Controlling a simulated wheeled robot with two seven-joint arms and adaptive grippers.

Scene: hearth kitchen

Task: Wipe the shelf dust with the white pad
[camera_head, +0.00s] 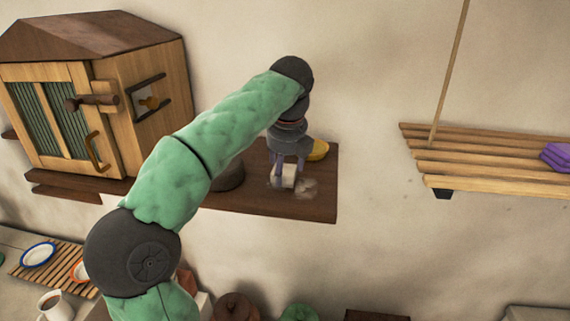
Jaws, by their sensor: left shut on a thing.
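The dark wooden shelf (318,209) is fixed to the wall in the middle. A pale grey dust patch (306,188) lies on its right part. The white pad (289,177) is at the left edge of the dust, down at the shelf top. My left gripper (287,172) points down and is shut on the pad. I cannot tell whether the pad presses on the shelf. My green left arm crosses the view and hides part of the shelf. My right gripper is not in view.
A yellow object (318,150) stands behind my gripper, and a dark round pot (230,176) stands left of it on the shelf. A wooden cabinet (150,95) is at the left. A slatted hanging rack (480,160) with purple cloth (556,156) is at the right.

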